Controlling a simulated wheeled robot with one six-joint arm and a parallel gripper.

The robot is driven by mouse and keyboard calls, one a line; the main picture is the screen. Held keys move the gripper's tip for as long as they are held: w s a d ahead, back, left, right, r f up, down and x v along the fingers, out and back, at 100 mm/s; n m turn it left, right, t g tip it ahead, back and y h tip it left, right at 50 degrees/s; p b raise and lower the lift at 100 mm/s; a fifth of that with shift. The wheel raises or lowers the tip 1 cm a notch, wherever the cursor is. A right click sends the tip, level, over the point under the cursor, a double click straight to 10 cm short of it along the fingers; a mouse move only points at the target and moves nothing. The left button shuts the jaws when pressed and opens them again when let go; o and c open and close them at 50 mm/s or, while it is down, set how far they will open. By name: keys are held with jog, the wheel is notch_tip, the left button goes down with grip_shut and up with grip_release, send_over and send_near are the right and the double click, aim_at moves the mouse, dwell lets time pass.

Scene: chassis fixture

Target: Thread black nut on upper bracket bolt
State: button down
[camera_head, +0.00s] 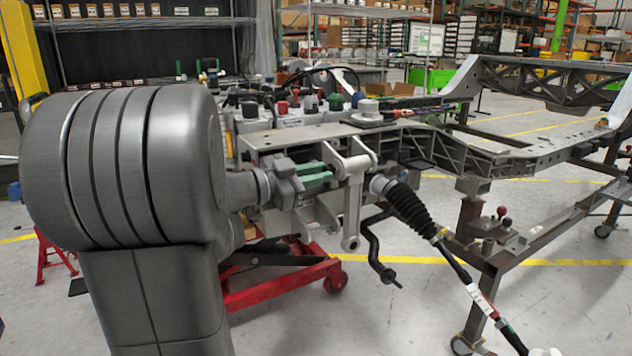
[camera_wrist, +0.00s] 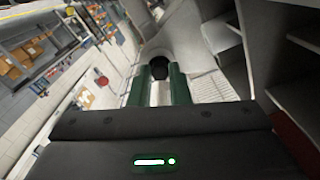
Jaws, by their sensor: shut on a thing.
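My gripper (camera_head: 330,174) reaches in from the left in the head view, its green fingertips close to the left side of the grey bracket (camera_head: 354,162). In the wrist view my gripper (camera_wrist: 160,72) is shut on the round black nut (camera_wrist: 159,66), which sits between the tips of the two green fingers. The nut lies against or just in front of a pale grey bracket part (camera_wrist: 178,40); I cannot tell if they touch. The bolt is hidden in both views. The nut cannot be made out in the head view.
The grey chassis frame (camera_head: 520,160) runs off to the right. A black ribbed boot with its rod (camera_head: 408,210) hangs right of the bracket. A red lift (camera_head: 285,290) stands below. Several coloured caps and parts lie on top of the chassis. Grey walls (camera_wrist: 285,60) crowd the wrist view's right side.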

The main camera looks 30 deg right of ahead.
jog(key=m, duration=0.3)
jog(key=shift+m, duration=0.3)
jog(key=c, duration=1.3)
grip_release()
jog(key=shift+s+a, duration=0.1)
jog(key=shift+a, duration=0.85)
